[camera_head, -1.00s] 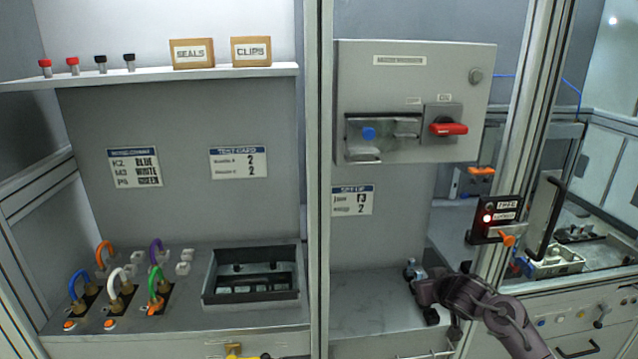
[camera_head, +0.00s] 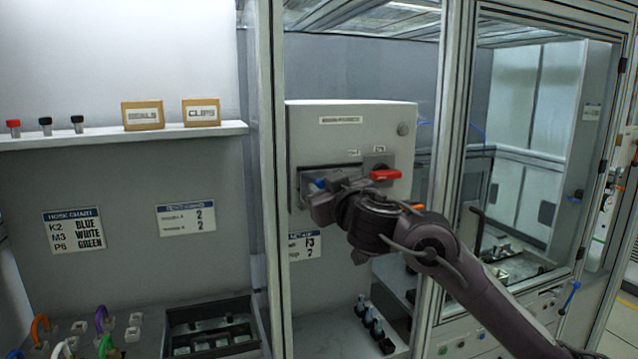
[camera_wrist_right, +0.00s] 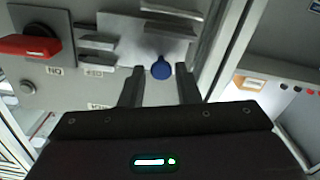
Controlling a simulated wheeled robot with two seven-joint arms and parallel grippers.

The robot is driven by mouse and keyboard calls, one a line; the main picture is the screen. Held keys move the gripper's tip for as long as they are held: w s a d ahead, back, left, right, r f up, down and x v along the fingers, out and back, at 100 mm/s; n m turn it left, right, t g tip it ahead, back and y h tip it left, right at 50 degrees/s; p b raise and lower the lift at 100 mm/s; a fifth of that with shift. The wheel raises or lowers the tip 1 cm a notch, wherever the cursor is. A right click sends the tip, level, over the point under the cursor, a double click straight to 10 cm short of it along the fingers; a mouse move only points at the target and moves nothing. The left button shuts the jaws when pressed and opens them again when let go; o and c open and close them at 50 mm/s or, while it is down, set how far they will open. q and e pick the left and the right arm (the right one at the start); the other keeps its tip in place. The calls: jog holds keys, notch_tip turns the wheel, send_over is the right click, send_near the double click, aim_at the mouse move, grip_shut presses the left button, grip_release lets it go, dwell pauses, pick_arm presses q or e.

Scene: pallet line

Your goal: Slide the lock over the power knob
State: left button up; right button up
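The grey power box (camera_head: 345,138) hangs on the wall with a red power knob (camera_head: 385,175) on its right; the knob also shows in the right wrist view (camera_wrist_right: 30,46). The lock is a metal slide plate (camera_head: 346,172) left of the knob, with a blue grip (camera_head: 319,183). My right gripper (camera_head: 318,196) is at the lock and partly hides it. In the right wrist view its two fingers (camera_wrist_right: 160,70) are apart, with the blue grip (camera_wrist_right: 161,69) between their tips. I cannot tell whether they touch it. My left gripper is not in view.
A frame post (camera_head: 272,150) stands just left of the box. Boxes marked SEALS (camera_head: 143,116) and CLIPS (camera_head: 202,112) sit on the shelf at left. Coloured hose loops (camera_head: 102,320) and a dark tray (camera_head: 212,325) are on the lower left bench.

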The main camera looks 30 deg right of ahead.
jog(key=shift+w+r, duration=0.15)
jog(key=shift+w, duration=0.8)
jog(key=shift+w+d, duration=0.2)
jog(key=shift+w, duration=0.15)
jog(key=shift+f, duration=0.2)
jog(key=shift+c, duration=0.4)
grip_shut()
